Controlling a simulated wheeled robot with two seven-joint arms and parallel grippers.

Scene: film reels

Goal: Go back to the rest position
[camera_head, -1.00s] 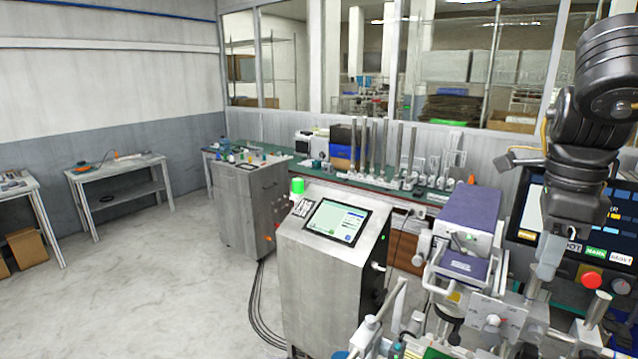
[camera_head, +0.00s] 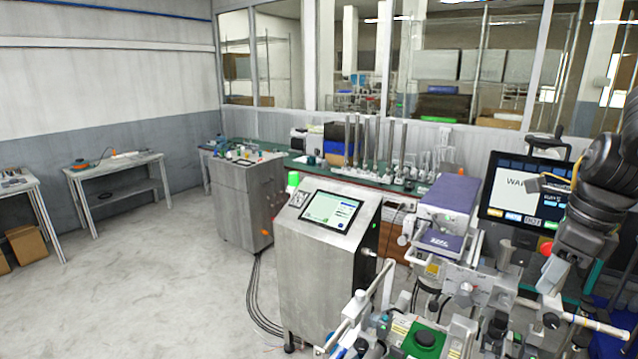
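My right gripper (camera_head: 568,282) hangs at the right side of the head view, below my dark wrist links. It is in front of the machine with the purple-topped box. Its fingers are small and blend with the machine parts behind, so I cannot tell whether they are open or shut. I see no film reel clearly in it. My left gripper and arm are not in the view.
A purple-topped machine (camera_head: 447,200) and a monitor (camera_head: 525,200) stand close to my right arm. A steel cabinet with a touchscreen (camera_head: 331,212) stands at the centre. A green-topped part (camera_head: 424,340) is at the bottom. The floor at left (camera_head: 130,280) is clear.

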